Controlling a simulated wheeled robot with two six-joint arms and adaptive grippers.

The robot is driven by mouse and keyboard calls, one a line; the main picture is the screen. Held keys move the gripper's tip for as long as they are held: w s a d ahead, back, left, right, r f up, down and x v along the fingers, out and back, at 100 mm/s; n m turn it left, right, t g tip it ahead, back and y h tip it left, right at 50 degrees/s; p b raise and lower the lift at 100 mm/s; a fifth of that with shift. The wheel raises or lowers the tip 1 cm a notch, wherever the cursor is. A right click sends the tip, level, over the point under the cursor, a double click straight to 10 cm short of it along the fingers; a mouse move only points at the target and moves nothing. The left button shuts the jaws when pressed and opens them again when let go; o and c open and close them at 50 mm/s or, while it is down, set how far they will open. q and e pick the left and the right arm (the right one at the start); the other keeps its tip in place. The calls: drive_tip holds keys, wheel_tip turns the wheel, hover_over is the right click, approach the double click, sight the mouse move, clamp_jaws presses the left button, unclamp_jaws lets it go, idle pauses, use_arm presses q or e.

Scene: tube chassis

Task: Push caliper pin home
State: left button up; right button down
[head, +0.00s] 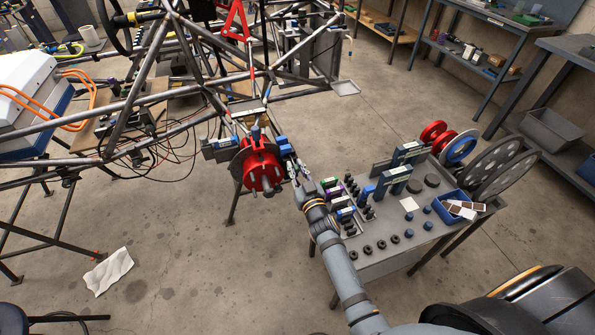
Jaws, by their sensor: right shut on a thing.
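The red brake assembly (262,168) hangs on the tube chassis (200,75) left of the picture's middle, with a dark disc behind it and studs at its front. Blue blocks (284,146) sit just right of it. My right gripper (293,168) is at the assembly's right side, close to the blue blocks. It is shut on the caliper pin, which is too small and too covered by the fingers to make out. I cannot tell how deep the pin sits. My left gripper is not in view.
A grey parts table (385,262) with blue blocks, dark round parts and a blue bin (452,208) stands right of my right arm. Large dark discs (500,165) stand at its far right. A white cloth (108,271) lies on the open floor at left.

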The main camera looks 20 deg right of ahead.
drive_tip(key=shift+w+f, duration=0.1)
drive_tip(key=shift+w, duration=0.95)
drive_tip(key=c, duration=1.2)
unclamp_jaws()
drive_tip(key=shift+s, duration=0.1)
drive_tip(key=s, duration=1.2)
drive_tip(key=shift+d, duration=0.15)
drive_tip(key=shift+c, duration=0.6)
